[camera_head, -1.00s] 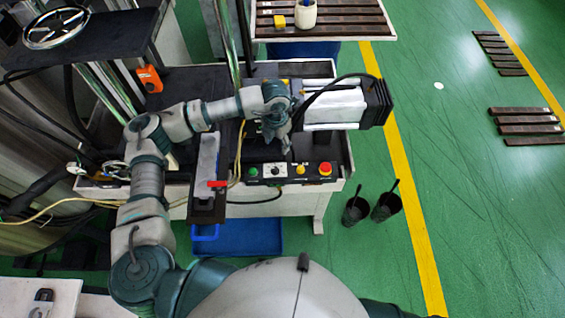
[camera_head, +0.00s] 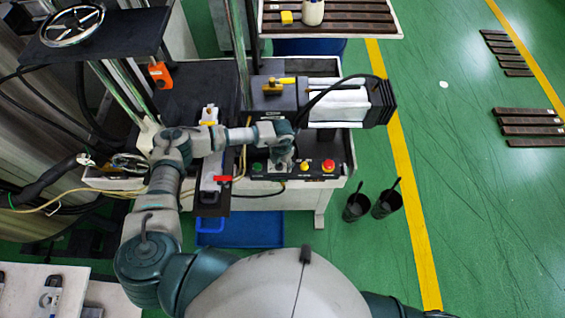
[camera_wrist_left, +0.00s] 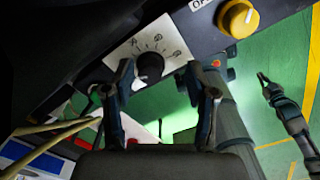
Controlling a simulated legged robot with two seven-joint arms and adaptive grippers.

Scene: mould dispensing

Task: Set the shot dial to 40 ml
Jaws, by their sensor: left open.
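The shot dial (camera_wrist_left: 149,67) is a round black knob on a white scale plate (camera_wrist_left: 160,38) in the left wrist view. Its printed numbers are too small to read surely, and I cannot tell its setting. My left gripper (camera_wrist_left: 159,72) is open, its fingertips at either side of the knob in that view. I cannot tell whether they touch it. In the head view my left gripper (camera_head: 282,163) is over the control panel (camera_head: 312,174) and hides most of the dial. What looks like my right gripper (camera_wrist_left: 265,83) shows at the right of the wrist view.
On the panel, a green button (camera_head: 257,167) is left of the dial; a yellow button (camera_head: 305,166) and a red button (camera_head: 328,166) are right of it. A red-handled part (camera_head: 221,178) lies left of the panel. Two dark cups (camera_head: 356,207) stand on the floor.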

